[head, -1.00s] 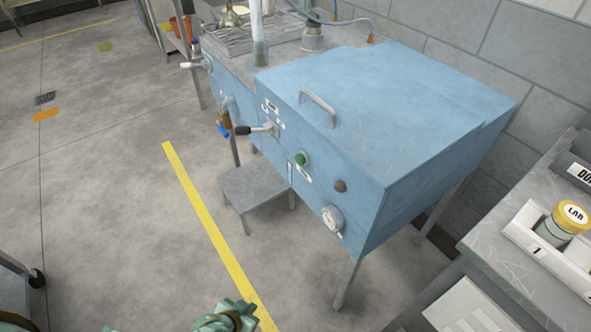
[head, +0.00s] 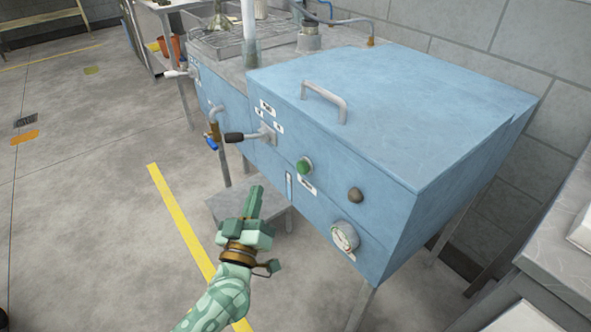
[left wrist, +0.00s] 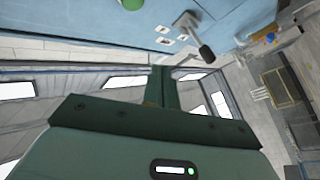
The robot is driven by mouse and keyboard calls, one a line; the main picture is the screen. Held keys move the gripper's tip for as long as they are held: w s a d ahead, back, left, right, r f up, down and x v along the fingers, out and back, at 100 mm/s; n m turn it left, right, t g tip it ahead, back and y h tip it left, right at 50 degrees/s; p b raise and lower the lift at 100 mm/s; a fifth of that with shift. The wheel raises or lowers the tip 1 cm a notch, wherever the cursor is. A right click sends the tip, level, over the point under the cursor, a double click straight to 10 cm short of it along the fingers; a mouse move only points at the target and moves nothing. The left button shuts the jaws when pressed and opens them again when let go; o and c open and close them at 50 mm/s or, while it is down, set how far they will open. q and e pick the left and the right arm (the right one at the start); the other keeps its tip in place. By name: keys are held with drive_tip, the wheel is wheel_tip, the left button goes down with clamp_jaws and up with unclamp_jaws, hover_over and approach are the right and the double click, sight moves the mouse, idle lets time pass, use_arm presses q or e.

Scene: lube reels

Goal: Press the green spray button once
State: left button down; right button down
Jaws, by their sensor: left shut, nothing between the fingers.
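The green spray button (head: 304,166) sits on the front panel of the blue machine (head: 390,120), in the middle of the head view. In the left wrist view the green button (left wrist: 132,4) is cut off by the top edge. My left gripper (head: 254,192) is shut and empty, in front of the panel, left of and lower in the picture than the button. A gap shows between its fingertips and the button. In the left wrist view the shut fingers (left wrist: 160,78) point towards the panel. My right gripper is not in view.
A black-handled lever (head: 247,136) sticks out left of the button. A dark knob (head: 355,195) and a round gauge (head: 345,236) lie to its right. A small step (head: 228,207) stands below the panel. A grey bench (head: 560,240) is at the right.

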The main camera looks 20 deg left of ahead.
sight(303, 167)
use_arm(q)
drive_tip(key=shift+a+f, duration=0.1)
drive_tip(key=shift+a, duration=0.1)
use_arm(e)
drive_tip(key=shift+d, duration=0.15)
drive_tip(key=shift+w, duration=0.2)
